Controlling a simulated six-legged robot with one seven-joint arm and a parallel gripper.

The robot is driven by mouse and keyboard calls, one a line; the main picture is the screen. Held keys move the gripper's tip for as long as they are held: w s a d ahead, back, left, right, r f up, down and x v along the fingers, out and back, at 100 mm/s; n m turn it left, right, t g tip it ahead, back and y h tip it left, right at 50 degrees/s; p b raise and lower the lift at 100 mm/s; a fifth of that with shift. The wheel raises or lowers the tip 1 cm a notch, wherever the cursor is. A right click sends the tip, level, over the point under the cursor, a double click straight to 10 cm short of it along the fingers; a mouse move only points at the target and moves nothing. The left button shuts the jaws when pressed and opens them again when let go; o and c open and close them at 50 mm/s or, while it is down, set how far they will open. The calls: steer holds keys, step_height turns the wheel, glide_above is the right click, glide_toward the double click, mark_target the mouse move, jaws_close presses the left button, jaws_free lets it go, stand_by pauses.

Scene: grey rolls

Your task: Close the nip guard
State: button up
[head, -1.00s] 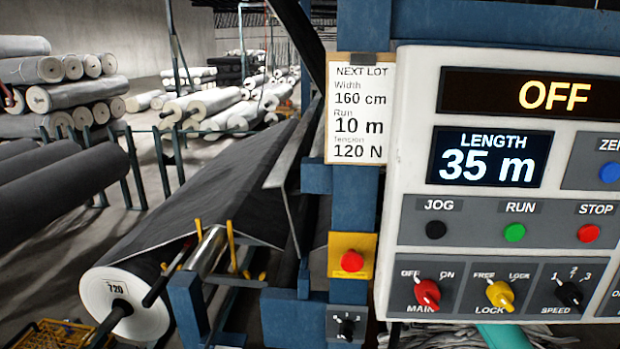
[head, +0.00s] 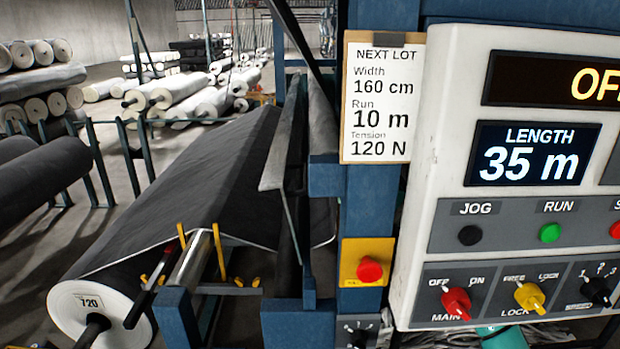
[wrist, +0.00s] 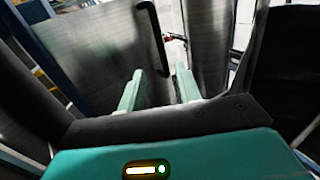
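In the wrist view a brushed grey metal plate (wrist: 88,52) with a black bar handle (wrist: 153,38) fills the upper left. It looks like the nip guard. In the head view a long, tilted grey plate (head: 281,145) above the dark fabric may be the same guard; I cannot be sure. My gripper (wrist: 154,80) has its two teal fingers apart with nothing between them. The handle lies beyond the fingertips, and I see no contact. In the head view only a teal part of my arm shows at the bottom edge, below the control panel.
The control panel (head: 412,205) stands close on the right and reads OFF and 35 m. A blue post (head: 366,210) carries the lot card (head: 375,100) and a red button (head: 369,269). A large fabric roll (head: 95,305) lies lower left. A metal cylinder (wrist: 207,45) stands right of the plate.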

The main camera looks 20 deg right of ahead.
steer(key=x, duration=1)
steer(key=shift+a+r, duration=0.1)
steer(key=shift+a, duration=0.05)
jaws_close()
